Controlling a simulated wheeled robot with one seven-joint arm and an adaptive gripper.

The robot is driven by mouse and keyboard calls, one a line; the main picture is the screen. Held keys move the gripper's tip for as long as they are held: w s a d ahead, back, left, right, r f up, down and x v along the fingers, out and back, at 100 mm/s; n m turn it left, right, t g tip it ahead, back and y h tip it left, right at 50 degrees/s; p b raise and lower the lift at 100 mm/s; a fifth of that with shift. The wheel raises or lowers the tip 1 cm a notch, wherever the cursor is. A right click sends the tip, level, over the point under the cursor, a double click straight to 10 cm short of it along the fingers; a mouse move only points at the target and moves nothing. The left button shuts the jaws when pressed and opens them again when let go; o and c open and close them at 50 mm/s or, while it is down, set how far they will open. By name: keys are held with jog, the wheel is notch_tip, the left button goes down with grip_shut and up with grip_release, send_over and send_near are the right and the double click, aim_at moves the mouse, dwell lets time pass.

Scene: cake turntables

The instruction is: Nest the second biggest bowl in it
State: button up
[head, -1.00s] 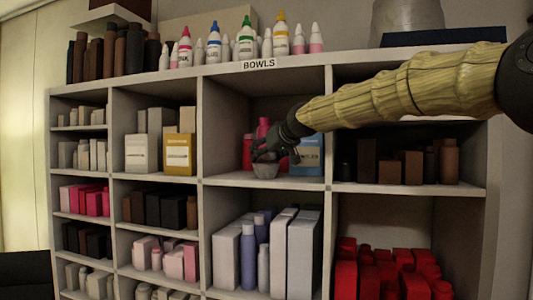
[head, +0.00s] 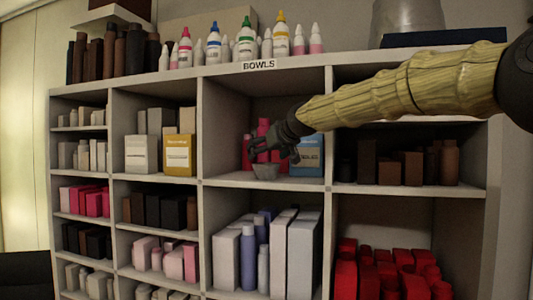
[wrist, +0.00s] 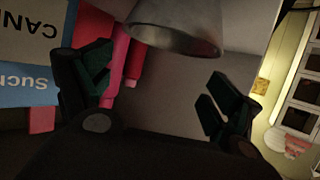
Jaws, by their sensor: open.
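A small grey bowl (head: 266,171) stands on the shelf of the compartment under the BOWLS label (head: 259,65). In the wrist view a grey metallic bowl (wrist: 178,25) shows at the top, just beyond the fingers. My gripper (head: 272,151) is inside this compartment, just above the bowl. Its two fingers are spread apart and empty in the wrist view (wrist: 160,90). I cannot tell whether one bowl or several nested bowls stand there. No other bowl is clearly visible.
Pink and red bottles (head: 262,130) stand behind my gripper, and a blue-and-white box (head: 308,155) stands to its right. The box also shows in the wrist view (wrist: 32,55). Compartment walls close in left and right. The shelf's front left part is free.

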notch_tip(320, 180, up, 6)
jog(key=p, duration=0.4)
jog(key=shift+r, duration=0.25)
